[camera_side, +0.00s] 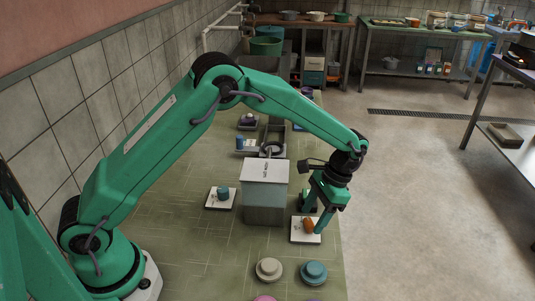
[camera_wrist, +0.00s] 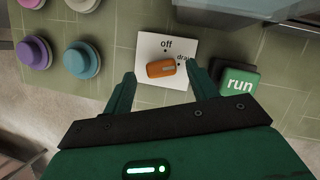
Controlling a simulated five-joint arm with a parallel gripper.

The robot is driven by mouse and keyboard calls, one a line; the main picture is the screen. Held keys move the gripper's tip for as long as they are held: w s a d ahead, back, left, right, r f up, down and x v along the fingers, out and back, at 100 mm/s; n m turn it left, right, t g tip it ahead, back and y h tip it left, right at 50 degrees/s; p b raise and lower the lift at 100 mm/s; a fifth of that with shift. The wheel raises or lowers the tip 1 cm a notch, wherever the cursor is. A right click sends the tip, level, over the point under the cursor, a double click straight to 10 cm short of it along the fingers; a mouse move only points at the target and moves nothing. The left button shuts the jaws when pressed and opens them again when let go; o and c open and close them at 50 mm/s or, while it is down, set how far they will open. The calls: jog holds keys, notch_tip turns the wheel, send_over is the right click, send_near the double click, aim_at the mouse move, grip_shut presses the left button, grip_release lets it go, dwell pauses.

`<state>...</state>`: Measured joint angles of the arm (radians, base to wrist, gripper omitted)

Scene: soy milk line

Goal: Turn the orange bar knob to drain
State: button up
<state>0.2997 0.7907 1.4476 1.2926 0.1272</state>
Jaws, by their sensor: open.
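The orange bar knob (camera_wrist: 161,68) sits on a white plate (camera_wrist: 183,46) marked "off" above it and "drain" to its upper right, in the wrist view. The bar lies nearly level across the picture there, tilted slightly up at the right. In the side view the orange knob (camera_side: 308,225) shows on its white plate (camera_side: 298,237) near the table's right edge. My gripper (camera_wrist: 160,82) is open, one finger on each side of the knob's near side, apart from it as far as I can tell. In the side view my gripper (camera_side: 317,222) is right over the plate.
A green "run" button (camera_wrist: 238,82) stands close to the right finger. A grey box (camera_side: 264,200) stands left of my gripper. A teal round button (camera_side: 313,271) and a beige one (camera_side: 269,268) lie nearer the camera. A blue knob (camera_side: 223,193) sits on another white plate.

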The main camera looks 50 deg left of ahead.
jog(key=v, duration=0.6)
jog(key=shift+r, duration=0.15)
notch_tip(320, 180, up, 9)
jog(key=n+t, duration=0.1)
jog(key=t, duration=0.1)
send_over(299, 221)
jog(key=s+a+r+n+t+h, duration=0.1)
jog(key=s+a+r+t, duration=0.25)
jog(key=s+r, duration=0.25)
jog(key=s+a+n+t, duration=0.1)
jog(key=s+a+t, duration=0.1)
jog(key=s, duration=0.5)
jog(key=s+a+n+t, duration=0.1)
jog(key=s+a, duration=0.3)
jog(key=s, duration=0.4)
jog(key=shift+s+a+r+n+t, duration=0.25)
jog(key=shift+n+t, duration=0.15)
jog(key=shift+t, duration=0.25)
